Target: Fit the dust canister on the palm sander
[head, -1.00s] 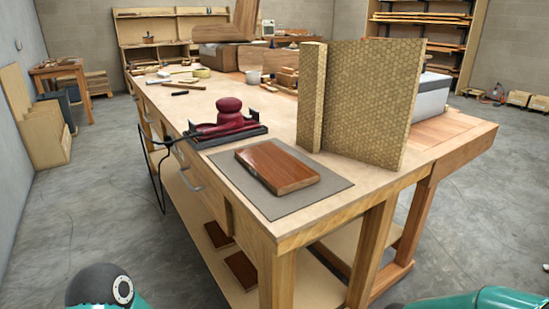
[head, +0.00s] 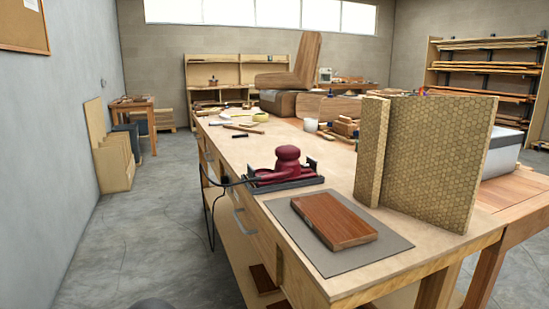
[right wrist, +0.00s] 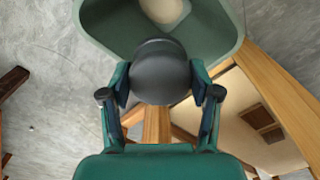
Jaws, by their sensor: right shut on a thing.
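The palm sander (head: 287,163) is dark red with a round knob on top. It sits in a dark tray (head: 283,185) near the bench's left edge, with a dark cord running off to the left. In the right wrist view my right gripper (right wrist: 160,92) is shut on a rounded dark grey thing, which looks like the dust canister (right wrist: 160,66). It is held clear of the bench, with floor and bench legs behind. The canister's far side is hidden. The right gripper does not show in the head view, and my left gripper is in no view.
A brown wooden block (head: 336,219) lies on a grey mat (head: 379,252) at the bench's near end. Tall honeycomb-patterned panels (head: 437,155) stand just right of it. Hand tools and wood pieces lie farther back. Bare bench top (head: 323,158) shows between sander and panels.

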